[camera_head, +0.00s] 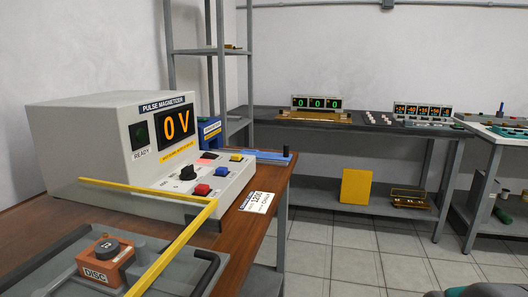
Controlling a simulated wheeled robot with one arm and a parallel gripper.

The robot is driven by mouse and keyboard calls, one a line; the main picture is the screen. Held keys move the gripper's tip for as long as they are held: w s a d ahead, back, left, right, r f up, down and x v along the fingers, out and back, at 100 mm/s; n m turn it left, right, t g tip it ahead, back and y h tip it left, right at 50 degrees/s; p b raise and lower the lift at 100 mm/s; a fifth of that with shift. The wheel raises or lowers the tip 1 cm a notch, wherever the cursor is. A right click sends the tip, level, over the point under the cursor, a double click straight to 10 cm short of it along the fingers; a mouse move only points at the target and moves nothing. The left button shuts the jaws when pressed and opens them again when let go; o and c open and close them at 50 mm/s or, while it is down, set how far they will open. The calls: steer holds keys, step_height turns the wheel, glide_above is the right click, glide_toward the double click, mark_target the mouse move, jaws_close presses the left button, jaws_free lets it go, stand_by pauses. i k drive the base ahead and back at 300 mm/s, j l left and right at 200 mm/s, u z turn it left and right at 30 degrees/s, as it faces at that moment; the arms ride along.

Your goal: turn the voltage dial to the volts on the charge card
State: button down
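The pulse magnetizer (85,150) is a pale box on the wooden bench at left. Its orange display (176,125) reads 0 V. On its sloped front panel stands a black dial knob (187,173); its pointer setting is too small to read. A white charge card (257,202) lies at the bench's right edge, beside the panel; its large number looks like 1200. A red button (202,189), a blue button (222,171) and a yellow button (236,157) are also on the panel. My gripper is not in view.
A yellow bar (170,250) crosses in front of the magnetizer, over a grey tray (50,275) holding an orange block marked DISC (105,262). A blue box (209,131) stands behind. Grey shelves (207,51) and benches line the back. The tiled floor (330,250) at centre is clear.

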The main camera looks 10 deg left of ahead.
mark_target(187, 174)
steer(key=u, duration=1)
